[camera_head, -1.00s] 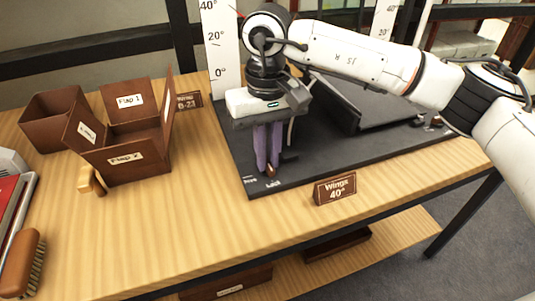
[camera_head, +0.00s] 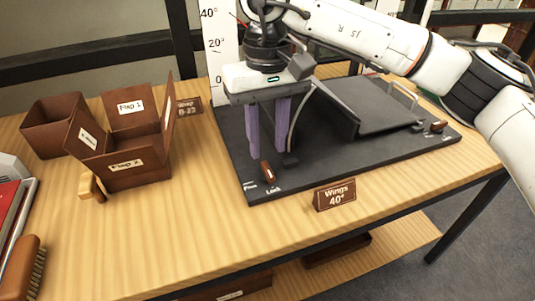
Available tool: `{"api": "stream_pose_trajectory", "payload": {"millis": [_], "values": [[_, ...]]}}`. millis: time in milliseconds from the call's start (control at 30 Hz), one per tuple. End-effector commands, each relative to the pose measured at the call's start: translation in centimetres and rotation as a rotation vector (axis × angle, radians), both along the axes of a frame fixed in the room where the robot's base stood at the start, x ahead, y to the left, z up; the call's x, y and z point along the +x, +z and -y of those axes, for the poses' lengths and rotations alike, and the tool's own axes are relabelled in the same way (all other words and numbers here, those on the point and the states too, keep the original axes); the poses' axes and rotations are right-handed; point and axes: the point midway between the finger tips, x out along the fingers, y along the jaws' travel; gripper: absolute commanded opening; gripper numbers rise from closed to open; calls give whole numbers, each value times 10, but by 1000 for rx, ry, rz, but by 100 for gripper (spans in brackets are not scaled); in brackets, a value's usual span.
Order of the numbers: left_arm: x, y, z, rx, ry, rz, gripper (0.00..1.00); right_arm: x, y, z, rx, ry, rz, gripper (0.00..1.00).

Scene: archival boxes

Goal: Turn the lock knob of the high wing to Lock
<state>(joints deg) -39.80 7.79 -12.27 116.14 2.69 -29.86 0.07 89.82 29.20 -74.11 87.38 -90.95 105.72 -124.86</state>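The black cradle base (camera_head: 310,168) lies on the table with dark grey wing panels (camera_head: 375,105). A brown lock knob (camera_head: 268,172) sits at its front left corner, above the labels Free and Lock (camera_head: 273,190); its lower end points roughly toward Lock. A second brown knob (camera_head: 438,126) is at the right end of the base. My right gripper (camera_head: 268,152) points down, just behind and above the front left knob. Its two purple fingers are spread apart with nothing visible between them. My arm hides part of the wings. My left gripper is out of view.
A Wings 40° sign (camera_head: 335,195) stands at the base's front edge. An angle scale (camera_head: 217,60) rises behind. An open flap box (camera_head: 135,175), a brown bin (camera_head: 52,125) and a brush (camera_head: 22,265) are on the left. The front table strip is clear.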

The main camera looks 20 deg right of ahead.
Motion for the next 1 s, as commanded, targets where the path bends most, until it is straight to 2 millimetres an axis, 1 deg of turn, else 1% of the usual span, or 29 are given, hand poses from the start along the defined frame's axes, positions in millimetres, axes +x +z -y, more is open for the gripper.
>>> {"api": "stream_pose_trajectory", "payload": {"millis": [33,100,233,400,800,867,1000], "values": [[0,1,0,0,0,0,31,1,12,0,1,-1,4,30],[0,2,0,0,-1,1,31,1,24,0,0,-1,3,30],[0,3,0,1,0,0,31,0,40,0,0,0,1,30],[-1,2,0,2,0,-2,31,0,48,0,0,0,0,30],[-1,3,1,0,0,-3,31,0,49,0,0,0,0,30],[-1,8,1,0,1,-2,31,0,54,0,0,0,0,30],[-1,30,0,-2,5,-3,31,0,79,0,0,0,0,30]]}}
